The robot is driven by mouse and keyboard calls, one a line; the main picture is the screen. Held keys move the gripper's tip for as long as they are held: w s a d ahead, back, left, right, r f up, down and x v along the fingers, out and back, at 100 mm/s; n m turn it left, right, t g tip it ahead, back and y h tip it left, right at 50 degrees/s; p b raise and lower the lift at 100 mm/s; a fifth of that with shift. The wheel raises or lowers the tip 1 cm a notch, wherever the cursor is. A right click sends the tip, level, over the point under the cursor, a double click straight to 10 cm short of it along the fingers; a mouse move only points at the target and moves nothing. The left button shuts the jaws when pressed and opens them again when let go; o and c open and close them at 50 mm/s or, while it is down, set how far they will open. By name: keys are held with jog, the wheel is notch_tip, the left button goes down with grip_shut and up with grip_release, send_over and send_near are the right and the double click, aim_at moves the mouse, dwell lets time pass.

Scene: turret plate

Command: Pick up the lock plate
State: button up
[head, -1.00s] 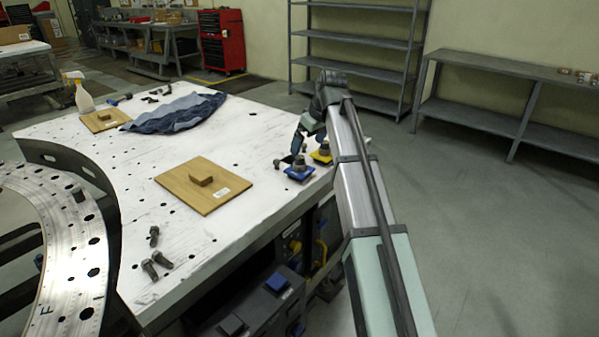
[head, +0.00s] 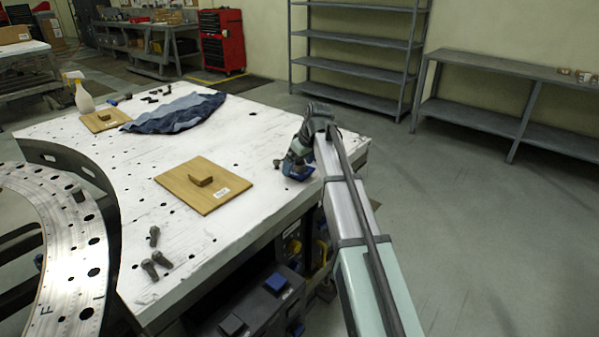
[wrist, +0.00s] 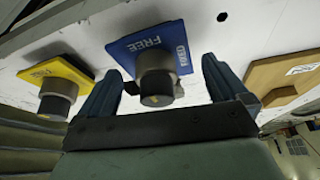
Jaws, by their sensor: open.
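In the wrist view a blue plate (wrist: 185,42) reads FREE and FIXED and carries a grey-and-black knob (wrist: 155,80). A yellow plate (wrist: 58,70) with a similar knob lies to its left; its lettering is too blurred to read. I cannot tell which of these is the lock plate. My gripper (wrist: 162,78) is open, and the blue plate's knob appears between its two fingers, with gaps on both sides. In the head view my gripper (head: 296,165) is over the table's right edge, hiding most of the blue plate and the yellow one.
A wooden board (head: 222,203) with a small block and a label lies left of my gripper. Several bolts (head: 153,258) are near the front edge. A blue cloth (head: 175,113), a spray bottle (head: 83,96) and another board (head: 101,122) are farther back. The white tabletop (head: 120,175) has free room.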

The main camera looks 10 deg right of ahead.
jog(key=shift+x, duration=0.9)
jog(key=shift+c, duration=0.2)
jog(key=c, duration=1.1)
